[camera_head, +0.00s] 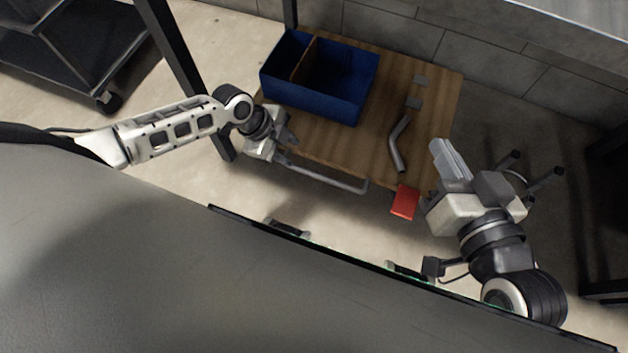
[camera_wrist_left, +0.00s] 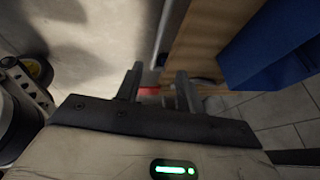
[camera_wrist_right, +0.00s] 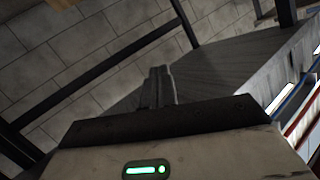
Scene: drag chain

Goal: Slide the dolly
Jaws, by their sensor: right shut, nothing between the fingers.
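The dolly has a wooden deck (camera_head: 340,150), a metal handle bar (camera_head: 325,178) along its near edge and a red pedal (camera_head: 404,202) at its near right corner. My left gripper (camera_head: 284,140) is at the dolly's near left, close to the left end of the handle bar. In the left wrist view its fingers (camera_wrist_left: 158,85) are apart, with the bar running in line with the gap; I cannot tell whether it touches. My right gripper (camera_head: 441,152) is shut and empty, right of the dolly and apart from it. Its closed fingers show in the right wrist view (camera_wrist_right: 160,85).
A blue bin (camera_head: 340,100) with a divider stands on the deck, beside a bent metal tube (camera_head: 397,145) and small metal plates. A black cart (camera_head: 80,60) stands at left. A tiled wall (camera_head: 400,35) is behind the dolly. A dark frame stands at right.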

